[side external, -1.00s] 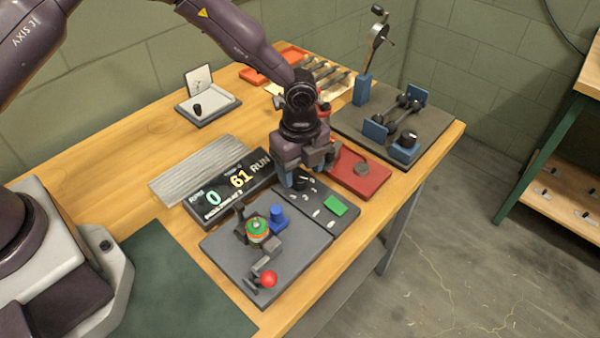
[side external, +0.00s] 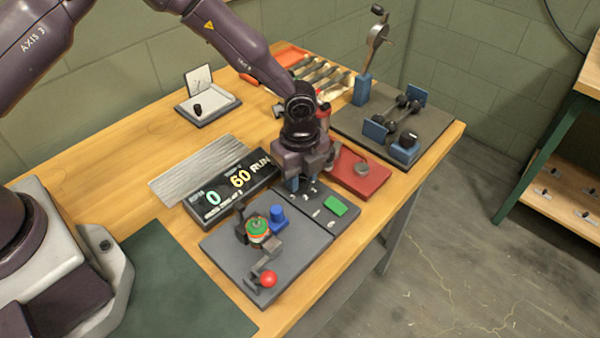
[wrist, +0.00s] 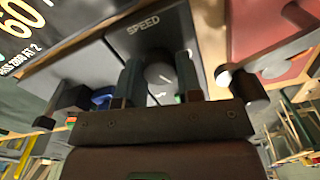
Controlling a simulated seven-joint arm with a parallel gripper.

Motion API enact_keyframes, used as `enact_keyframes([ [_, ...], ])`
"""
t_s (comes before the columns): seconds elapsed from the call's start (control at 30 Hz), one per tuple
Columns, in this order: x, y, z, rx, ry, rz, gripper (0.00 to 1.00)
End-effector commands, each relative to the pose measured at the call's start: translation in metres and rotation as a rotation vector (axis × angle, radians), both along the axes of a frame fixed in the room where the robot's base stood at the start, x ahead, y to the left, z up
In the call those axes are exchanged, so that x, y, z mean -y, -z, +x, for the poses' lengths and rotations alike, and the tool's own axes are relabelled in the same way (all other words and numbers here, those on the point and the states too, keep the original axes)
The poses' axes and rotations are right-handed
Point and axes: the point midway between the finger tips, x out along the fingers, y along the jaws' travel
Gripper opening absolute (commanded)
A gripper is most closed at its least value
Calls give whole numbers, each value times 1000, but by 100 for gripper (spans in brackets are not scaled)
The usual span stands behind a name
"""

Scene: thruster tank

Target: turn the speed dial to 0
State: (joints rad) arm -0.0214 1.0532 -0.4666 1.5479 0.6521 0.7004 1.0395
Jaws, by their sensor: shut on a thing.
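The speed dial (wrist: 160,76) is a dark round knob with a pale pointer line, on a dark control panel (wrist: 150,32) marked SPEED in the wrist view. My gripper (wrist: 158,82) is shut on the dial, with a finger on each side of it. In the side external view my gripper (side external: 293,182) points down over the panel (side external: 335,225) and hides the dial. The dial's scale is mostly hidden. A display (side external: 232,188) beside the panel reads 0, 60 and RUN.
A green button (side external: 335,206) sits on the panel near my gripper. In front is a grey plate (side external: 290,262) with a red-knobbed crank (side external: 268,279) and a blue post (side external: 278,217). A red plate (side external: 370,178) lies close behind the panel on the right.

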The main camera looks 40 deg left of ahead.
Motion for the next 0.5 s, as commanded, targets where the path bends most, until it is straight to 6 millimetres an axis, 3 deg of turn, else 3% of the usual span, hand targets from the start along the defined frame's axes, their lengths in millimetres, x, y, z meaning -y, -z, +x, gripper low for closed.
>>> enact_keyframes([
  [0.5,1,-1,0,1,-338,1,9],
])
